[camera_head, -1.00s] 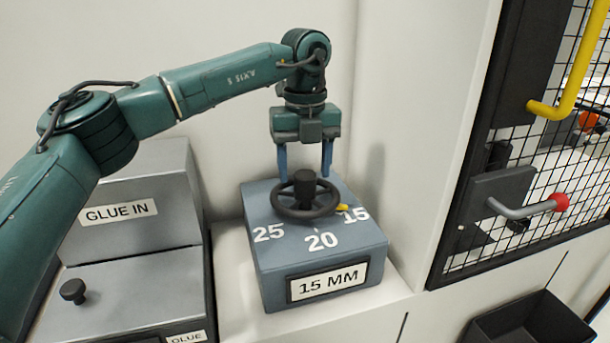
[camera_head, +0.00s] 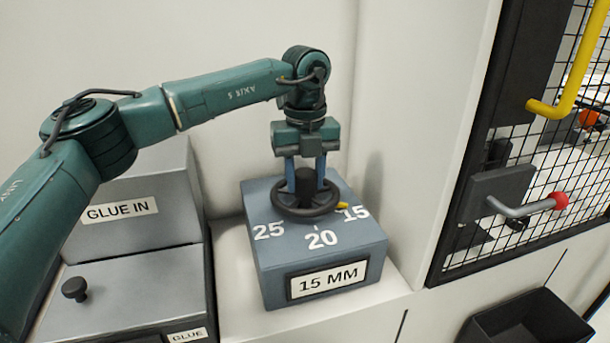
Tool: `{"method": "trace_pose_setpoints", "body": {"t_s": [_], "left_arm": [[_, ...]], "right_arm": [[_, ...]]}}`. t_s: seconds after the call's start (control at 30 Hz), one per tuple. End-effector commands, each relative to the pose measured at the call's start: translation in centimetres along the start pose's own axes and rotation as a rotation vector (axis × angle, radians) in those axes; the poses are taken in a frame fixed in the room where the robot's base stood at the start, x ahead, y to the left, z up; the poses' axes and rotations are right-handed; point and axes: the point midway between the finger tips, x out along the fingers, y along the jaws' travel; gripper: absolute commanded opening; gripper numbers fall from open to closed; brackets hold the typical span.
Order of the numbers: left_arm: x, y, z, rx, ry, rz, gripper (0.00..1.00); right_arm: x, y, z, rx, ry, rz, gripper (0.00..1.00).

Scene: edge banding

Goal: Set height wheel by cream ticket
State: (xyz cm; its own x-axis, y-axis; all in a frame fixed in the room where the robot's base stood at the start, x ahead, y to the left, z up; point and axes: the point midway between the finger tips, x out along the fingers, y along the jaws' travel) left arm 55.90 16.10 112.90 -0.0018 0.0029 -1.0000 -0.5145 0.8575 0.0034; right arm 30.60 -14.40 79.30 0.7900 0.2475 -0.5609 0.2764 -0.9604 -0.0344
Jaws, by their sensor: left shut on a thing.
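The height wheel (camera_head: 283,207) is a dark handwheel with a central hub, on top of a blue-grey box (camera_head: 275,262). Its yellow pointer (camera_head: 343,206) is at the 15 mark; marks 25, 20 and 15 are printed in white. A plate (camera_head: 328,280) on the box front reads 15 MM. My left gripper (camera_head: 306,182) points down over the wheel, its blue fingers shut on the wheel's hub (camera_head: 305,177). My right gripper is not in view. No cream ticket can be made out.
A grey glue unit (camera_head: 130,255) with a GLUE IN label and a black knob stands on the left. A mesh door (camera_head: 545,190) with a red-tipped handle (camera_head: 530,207) is at right. A black bin (camera_head: 525,325) sits at the lower right.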

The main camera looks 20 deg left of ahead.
Motion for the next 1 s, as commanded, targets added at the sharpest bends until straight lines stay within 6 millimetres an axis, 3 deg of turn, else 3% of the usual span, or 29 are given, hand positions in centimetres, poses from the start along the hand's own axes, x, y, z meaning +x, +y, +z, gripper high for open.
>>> {"method": "trace_pose_setpoints", "body": {"t_s": [0.1,0.47,1.0], "left_arm": [[-0.03,0.0,-0.01,0.0,0.0,0.001,0.15],[-0.08,-0.01,0.01,0.064,-0.001,0.0,0.15],[-0.12,-0.03,0.0,0.507,-0.002,0.002,0.15]], "right_arm": [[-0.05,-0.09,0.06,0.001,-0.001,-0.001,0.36],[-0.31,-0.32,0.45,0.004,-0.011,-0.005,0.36],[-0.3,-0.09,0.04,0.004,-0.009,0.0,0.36]]}}
